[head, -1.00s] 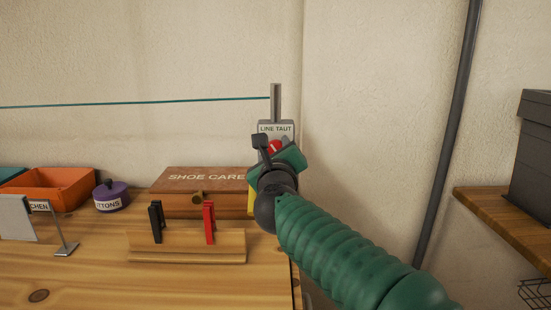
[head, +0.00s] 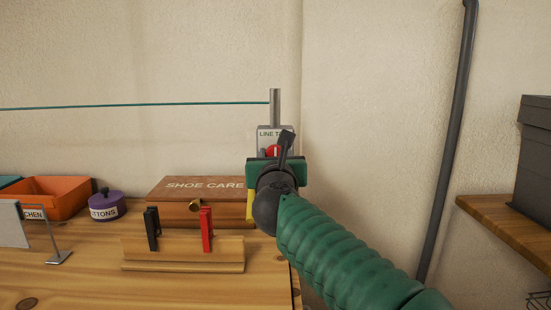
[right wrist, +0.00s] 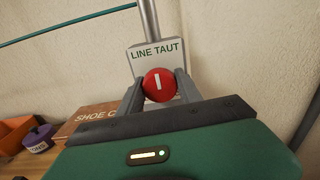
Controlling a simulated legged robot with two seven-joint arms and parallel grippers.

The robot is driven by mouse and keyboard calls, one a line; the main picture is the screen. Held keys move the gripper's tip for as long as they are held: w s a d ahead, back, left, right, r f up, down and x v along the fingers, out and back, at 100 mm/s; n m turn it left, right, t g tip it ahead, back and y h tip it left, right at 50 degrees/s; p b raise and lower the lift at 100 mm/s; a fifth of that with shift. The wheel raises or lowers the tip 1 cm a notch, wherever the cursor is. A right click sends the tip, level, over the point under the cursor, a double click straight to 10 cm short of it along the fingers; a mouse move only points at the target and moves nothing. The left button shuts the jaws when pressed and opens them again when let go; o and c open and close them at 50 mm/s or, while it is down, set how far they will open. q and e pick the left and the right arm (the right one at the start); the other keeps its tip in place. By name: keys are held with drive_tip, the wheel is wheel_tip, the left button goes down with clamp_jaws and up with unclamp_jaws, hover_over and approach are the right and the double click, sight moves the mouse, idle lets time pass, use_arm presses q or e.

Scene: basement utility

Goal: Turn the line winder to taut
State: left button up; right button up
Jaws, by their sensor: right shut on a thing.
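The line winder is a grey box with a "LINE TAUT" plate (head: 267,133) and a red round knob (head: 272,151), below a metal post (head: 275,107). In the right wrist view the red knob (right wrist: 159,86) carries a white mark, nearly upright with a slight tilt. My right gripper (right wrist: 160,90) is shut on the knob, one grey finger on each side. In the head view the gripper (head: 274,157) partly hides the knob and plate. A green line (head: 140,105) runs from the post to the left, looking nearly straight. My left gripper is not in view.
On the wooden bench (head: 90,285) stand a "SHOE CARE" box (head: 185,212), a rack with a black peg (head: 152,229) and a red peg (head: 206,229), a purple pot (head: 107,206) and an orange bin (head: 60,197). A dark pipe (head: 452,140) and a shelf (head: 510,228) are at right.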

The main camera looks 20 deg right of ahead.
drive_tip(key=shift+w+f, duration=0.1)
drive_tip(key=shift+f, duration=0.2)
drive_tip(key=o, duration=1.4)
drive_tip(key=shift+r, duration=0.1)
drive_tip(key=shift+c, duration=0.2)
drive_tip(key=shift+r, duration=0.15)
drive_tip(key=b+v, duration=0.1)
drive_tip(key=v, duration=1.5)
drive_tip(key=shift+s+a, duration=0.2)
drive_tip(key=shift+s, duration=0.15)
